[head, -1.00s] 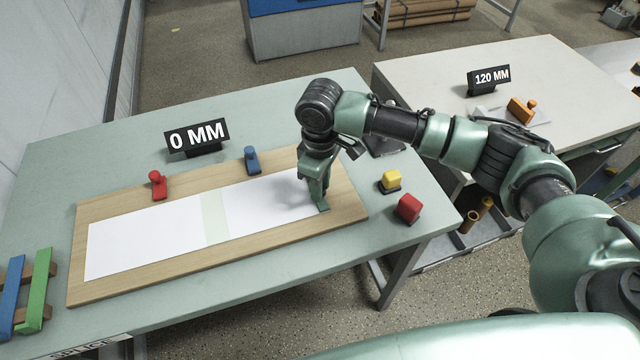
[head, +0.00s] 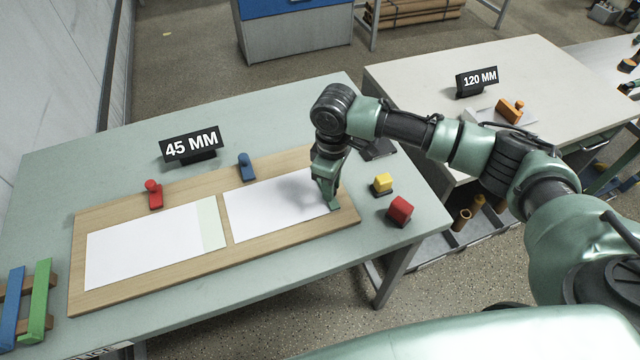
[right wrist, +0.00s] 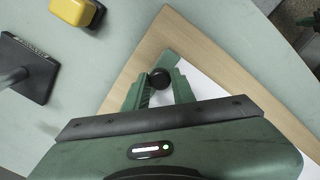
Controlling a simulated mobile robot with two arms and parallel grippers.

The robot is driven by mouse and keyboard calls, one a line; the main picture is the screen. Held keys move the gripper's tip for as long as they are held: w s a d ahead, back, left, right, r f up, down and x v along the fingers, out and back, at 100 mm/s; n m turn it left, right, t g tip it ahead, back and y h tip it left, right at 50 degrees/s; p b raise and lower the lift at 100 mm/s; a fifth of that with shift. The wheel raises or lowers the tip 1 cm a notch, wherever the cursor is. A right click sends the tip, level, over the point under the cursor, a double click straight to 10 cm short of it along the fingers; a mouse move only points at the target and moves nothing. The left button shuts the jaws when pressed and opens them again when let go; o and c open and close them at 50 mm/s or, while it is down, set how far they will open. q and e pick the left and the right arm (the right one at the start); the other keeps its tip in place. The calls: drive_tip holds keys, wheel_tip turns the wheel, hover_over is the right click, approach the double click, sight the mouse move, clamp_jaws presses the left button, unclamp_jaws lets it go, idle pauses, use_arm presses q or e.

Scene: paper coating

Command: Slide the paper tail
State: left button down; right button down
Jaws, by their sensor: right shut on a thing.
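The paper tail (head: 275,207) is a white sheet on the right part of the wooden board (head: 92,297). To its left lies another white sheet (head: 140,247) with a pale green band (head: 211,224) at its right end. A strip of bare wood shows between the two sheets. My right gripper (head: 333,206) is at the tail's right end. In the right wrist view its fingers (right wrist: 161,85) are closed around a dark round knob (right wrist: 160,77) by the sheet's edge. My left gripper is out of view.
A sign (head: 190,147) behind the board reads 45 MM. A red handle (head: 153,194) and a blue handle (head: 246,167) stand along the board's back edge. Yellow (head: 382,183) and red (head: 400,211) blocks stand right of the board. A second table bears a 120 MM sign (head: 477,81).

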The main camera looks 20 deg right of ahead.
drive_tip(key=c, duration=1.2)
unclamp_jaws()
drive_tip(key=shift+a, duration=0.3)
drive_tip(key=shift+d+r, duration=0.1)
wheel_tip(320, 180, up, 8)
drive_tip(key=shift+f+b, duration=0.15)
drive_tip(key=shift+b, duration=0.55)
